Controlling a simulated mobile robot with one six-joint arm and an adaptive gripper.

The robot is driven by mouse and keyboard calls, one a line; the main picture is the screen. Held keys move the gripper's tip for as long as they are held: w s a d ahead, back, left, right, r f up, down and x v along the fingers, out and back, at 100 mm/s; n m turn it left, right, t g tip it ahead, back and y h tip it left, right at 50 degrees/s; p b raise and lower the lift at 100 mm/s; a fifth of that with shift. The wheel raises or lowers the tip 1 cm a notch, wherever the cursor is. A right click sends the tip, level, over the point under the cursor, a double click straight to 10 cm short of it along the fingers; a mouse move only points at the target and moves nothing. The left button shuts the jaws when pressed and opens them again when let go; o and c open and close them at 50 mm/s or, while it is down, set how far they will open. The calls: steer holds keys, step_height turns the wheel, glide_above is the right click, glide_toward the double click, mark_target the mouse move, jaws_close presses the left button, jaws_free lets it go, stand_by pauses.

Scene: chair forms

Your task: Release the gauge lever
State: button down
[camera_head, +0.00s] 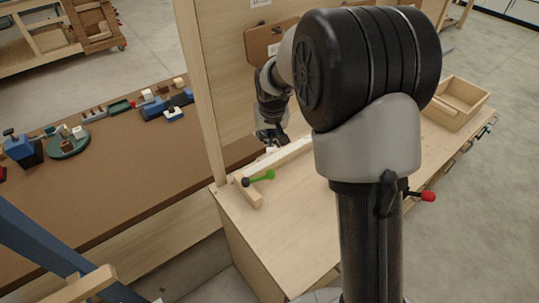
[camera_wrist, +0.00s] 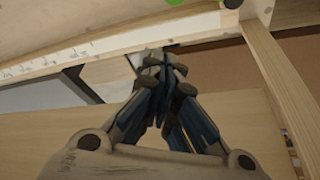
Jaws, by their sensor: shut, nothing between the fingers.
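The gauge lever (camera_head: 262,177) is a short green lever with a black round knob at its left end. It sits at the near left corner of the pale wooden bench, by a wooden fence block (camera_head: 247,192). In the wrist view, part of the green lever (camera_wrist: 178,3) and the black knob (camera_wrist: 233,3) are cut off by the top edge. My gripper (camera_head: 272,138) is beyond the lever, near a white strip, partly hidden by my arm. In the wrist view my gripper (camera_wrist: 166,72) has its fingers together and empty, apart from the lever.
A long rail with a white scale strip (camera_wrist: 120,42) runs along the bench. A wooden upright (camera_head: 198,90) stands beside the lever's corner. An open wooden box (camera_head: 455,103) sits at the right. A brown table (camera_head: 105,205) with several tools lies left.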

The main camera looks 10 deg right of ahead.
mark_target(258, 178)
steer(key=b+x, duration=0.3)
steer(key=x, duration=0.7)
steer(key=shift+f, duration=0.25)
steer(key=s, duration=0.2)
steer(key=s+b, duration=0.1)
steer(key=s, duration=0.1)
steer(key=shift+a+r, duration=0.2)
